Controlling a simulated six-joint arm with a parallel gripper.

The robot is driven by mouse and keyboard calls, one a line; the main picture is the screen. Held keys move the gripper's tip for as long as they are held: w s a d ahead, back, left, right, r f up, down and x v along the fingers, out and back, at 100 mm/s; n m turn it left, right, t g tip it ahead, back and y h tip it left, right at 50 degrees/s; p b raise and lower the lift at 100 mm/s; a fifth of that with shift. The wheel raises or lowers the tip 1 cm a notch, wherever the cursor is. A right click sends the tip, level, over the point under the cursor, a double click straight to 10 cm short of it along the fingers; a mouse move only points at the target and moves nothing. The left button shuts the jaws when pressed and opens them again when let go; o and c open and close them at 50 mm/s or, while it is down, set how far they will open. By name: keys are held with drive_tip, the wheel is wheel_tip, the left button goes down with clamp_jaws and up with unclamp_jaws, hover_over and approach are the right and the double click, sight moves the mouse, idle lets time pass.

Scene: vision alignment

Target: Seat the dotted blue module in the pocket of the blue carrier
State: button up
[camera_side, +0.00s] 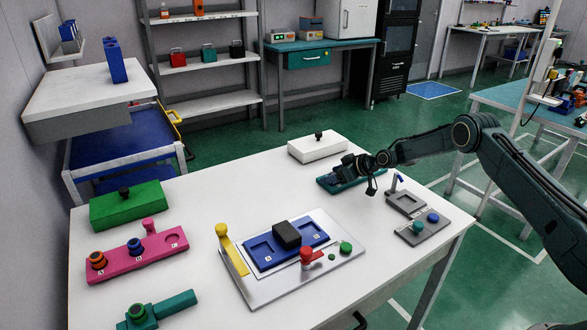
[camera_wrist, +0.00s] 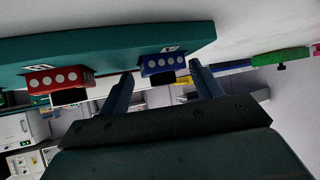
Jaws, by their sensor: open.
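The dotted blue module (camera_wrist: 163,64) shows in the wrist view at the edge of a teal tray (camera_wrist: 100,45), with a row of white dots on its face. My gripper (camera_wrist: 161,70) is open, its two fingers on either side of the blue module with gaps visible. A dotted red module (camera_wrist: 58,79) sits to the left on the same tray. In the side view my gripper (camera_side: 362,170) is low over the teal tray (camera_side: 343,184), largely hiding its contents. The blue carrier (camera_side: 266,262) lies on a grey plate, a dark block (camera_side: 286,234) on its middle and pockets on either side.
The grey plate (camera_side: 262,293) also bears a yellow lever (camera_side: 231,247), a red knob (camera_side: 306,256) and a green button (camera_side: 345,247). A grey fixture (camera_side: 423,229) stands right, a white box (camera_side: 318,149) behind, and pink (camera_side: 138,256) and green (camera_side: 126,206) blocks at left.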

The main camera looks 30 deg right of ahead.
sight(333, 173)
drive_tip(key=c, duration=1)
drive_tip(key=shift+c, duration=0.2)
drive_tip(key=shift+r, duration=0.1)
wheel_tip(333, 173, up, 20)
drive_tip(key=shift+f, duration=0.1)
drive_tip(key=shift+c, duration=0.8)
drive_tip(key=shift+a, duration=0.1)
drive_tip(key=s+a+f+n+g+y, duration=0.2)
drive_tip(key=s+a+f+n+g, duration=0.1)
drive_tip(key=a, duration=0.8)
drive_tip(key=s+a+f+n+g+y, duration=0.2)
drive_tip(key=s+a+f+n+g, duration=0.2)
drive_tip(key=s+a+n, duration=0.3)
drive_tip(key=s+a+f+n+g+y, duration=0.2)
drive_tip(key=s+a+f+n+g, duration=0.2)
drive_tip(key=a, duration=1.2)
drive_tip(key=shift+s+a+n+g+y, duration=0.3)
drive_tip(key=shift+s+a+n+g, duration=0.15)
drive_tip(key=shift+s+g, duration=0.4)
